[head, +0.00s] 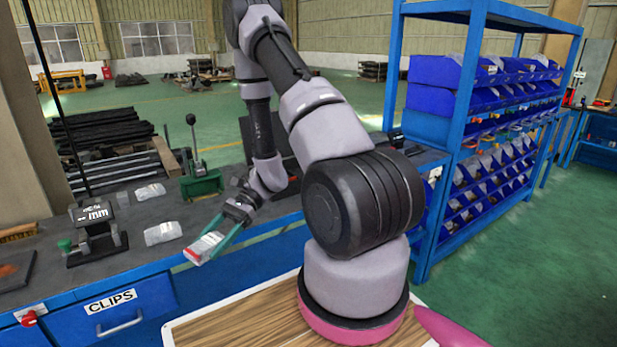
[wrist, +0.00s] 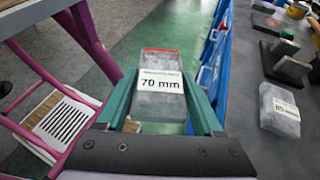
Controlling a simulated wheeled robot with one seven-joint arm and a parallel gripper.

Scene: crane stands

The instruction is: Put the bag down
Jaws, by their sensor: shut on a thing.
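My gripper (head: 216,243) has teal fingers and is shut on a clear bag with a red top edge (head: 204,247). In the wrist view the held bag (wrist: 161,88) has a white label reading "70 mm" and sits between the two fingers. The bag is in the air, just off the front edge of the dark workbench (head: 40,240), with the green floor below it. Two other clear bags lie on the bench: one near the front (head: 163,233) and one farther back (head: 150,192). The wrist view shows one labelled bag (wrist: 280,110), its number hard to read.
A green box with a lever (head: 201,182) stands behind. A blue drawer labelled CLIPS (head: 125,310) is in the bench front. Blue bin shelving (head: 480,130) stands right.

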